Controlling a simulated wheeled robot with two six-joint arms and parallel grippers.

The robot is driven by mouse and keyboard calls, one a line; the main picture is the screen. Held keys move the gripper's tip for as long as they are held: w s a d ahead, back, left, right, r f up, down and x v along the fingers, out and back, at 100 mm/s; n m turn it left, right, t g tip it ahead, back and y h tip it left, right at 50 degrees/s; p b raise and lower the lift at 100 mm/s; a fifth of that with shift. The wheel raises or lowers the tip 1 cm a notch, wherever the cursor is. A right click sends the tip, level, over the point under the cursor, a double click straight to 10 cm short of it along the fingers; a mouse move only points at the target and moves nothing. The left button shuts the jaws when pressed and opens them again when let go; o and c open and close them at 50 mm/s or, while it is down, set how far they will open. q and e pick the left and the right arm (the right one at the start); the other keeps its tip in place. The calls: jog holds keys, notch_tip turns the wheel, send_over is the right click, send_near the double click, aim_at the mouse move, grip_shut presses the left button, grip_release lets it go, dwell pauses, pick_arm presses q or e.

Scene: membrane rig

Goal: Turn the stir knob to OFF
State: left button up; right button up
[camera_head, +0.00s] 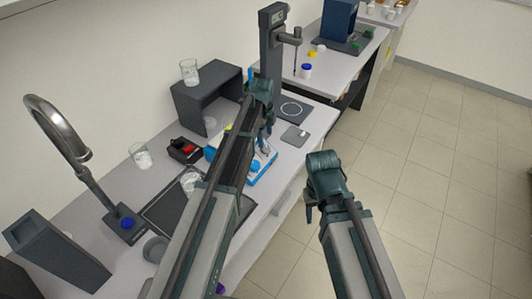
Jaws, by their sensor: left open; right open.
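The stir knob itself cannot be made out. A blue-and-white device (262,166) sits on the bench near its front edge, partly hidden behind my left arm; I cannot tell whether it carries the knob. My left gripper (268,118) is open above the bench, just beyond that device in the picture. My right gripper (309,208) is open and empty, in front of the bench over the floor. A tall dark stand (271,45) with a side arm rises behind my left gripper; no knob can be read on it.
A red-and-black device (184,150), glass beakers (140,156) and a dark shelf box (202,98) stand on the bench. A curved metal tap (60,125) rises at left. A small grey plate (295,136) lies at the bench's right edge. The tiled floor (440,170) at right is clear.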

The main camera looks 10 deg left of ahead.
aim_at(266, 149)
pick_arm(q)
jog(key=f+b, duration=0.5)
jog(key=f, duration=0.2)
jog(key=shift+w+d+b, duration=0.1)
jog(key=shift+w+b, duration=0.3)
jog(key=shift+r, duration=0.1)
grip_shut()
jog(key=shift+s, duration=0.1)
jog(key=n+t, duration=0.1)
jog(key=n+t+b, duration=0.1)
jog(key=n, duration=0.1)
jog(key=shift+s, duration=0.3)
jog(key=n+t+b, duration=0.2)
jog(key=n, duration=0.2)
jog(key=shift+t, duration=0.4)
jog(key=shift+n+y, duration=0.3)
jog(key=shift+n, duration=0.1)
